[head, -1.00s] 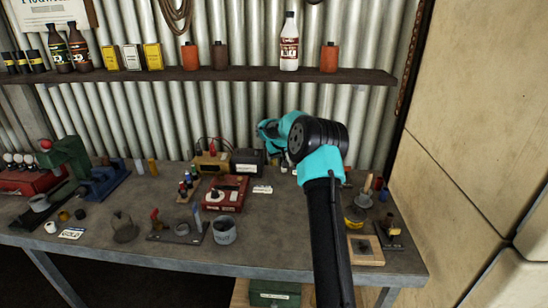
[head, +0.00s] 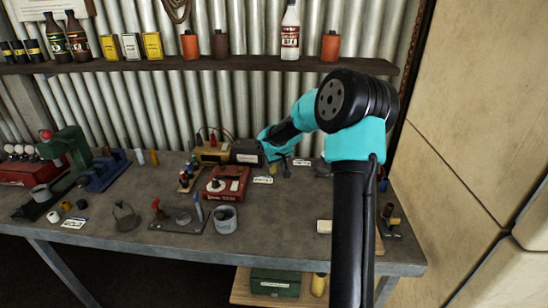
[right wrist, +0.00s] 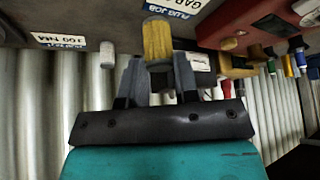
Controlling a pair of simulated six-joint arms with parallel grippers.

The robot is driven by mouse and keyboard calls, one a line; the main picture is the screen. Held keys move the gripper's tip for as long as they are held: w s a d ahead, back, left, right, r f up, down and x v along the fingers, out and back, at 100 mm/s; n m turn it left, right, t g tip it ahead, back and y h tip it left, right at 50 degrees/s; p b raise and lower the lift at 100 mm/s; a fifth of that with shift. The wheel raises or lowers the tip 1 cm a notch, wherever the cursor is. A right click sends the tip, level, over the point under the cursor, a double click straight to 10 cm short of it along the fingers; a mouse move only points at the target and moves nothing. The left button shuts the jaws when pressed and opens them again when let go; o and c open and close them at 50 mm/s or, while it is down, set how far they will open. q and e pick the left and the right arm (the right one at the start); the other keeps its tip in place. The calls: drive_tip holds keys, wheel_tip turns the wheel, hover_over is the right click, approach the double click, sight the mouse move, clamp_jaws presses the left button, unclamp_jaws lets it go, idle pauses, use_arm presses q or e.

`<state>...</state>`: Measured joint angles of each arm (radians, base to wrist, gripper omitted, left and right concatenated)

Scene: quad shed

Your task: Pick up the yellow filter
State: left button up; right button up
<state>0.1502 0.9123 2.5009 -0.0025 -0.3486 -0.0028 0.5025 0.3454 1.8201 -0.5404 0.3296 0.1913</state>
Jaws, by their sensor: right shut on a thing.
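The yellow filter (right wrist: 157,40) is a short ribbed yellow cylinder with a pale end. In the right wrist view it sits between the fingertips of my right gripper (right wrist: 157,72), which is shut on it. In the head view the right gripper (head: 279,163) is low over the back of the bench, beside the black box, and a small bit of yellow (head: 273,169) shows under it. Whether the filter still touches the bench is unclear. My left gripper is not in view.
A black box (head: 247,151), a yellow box (head: 213,151) and a red box (head: 226,185) stand left of the gripper. Label cards (head: 263,180) lie nearby. A white cylinder (right wrist: 107,55) is close to the fingers. The corrugated wall (head: 245,110) is behind.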

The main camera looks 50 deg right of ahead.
drive_tip(key=shift+s+a, duration=0.15)
drive_tip(key=shift+a, duration=0.05)
idle(0.5)
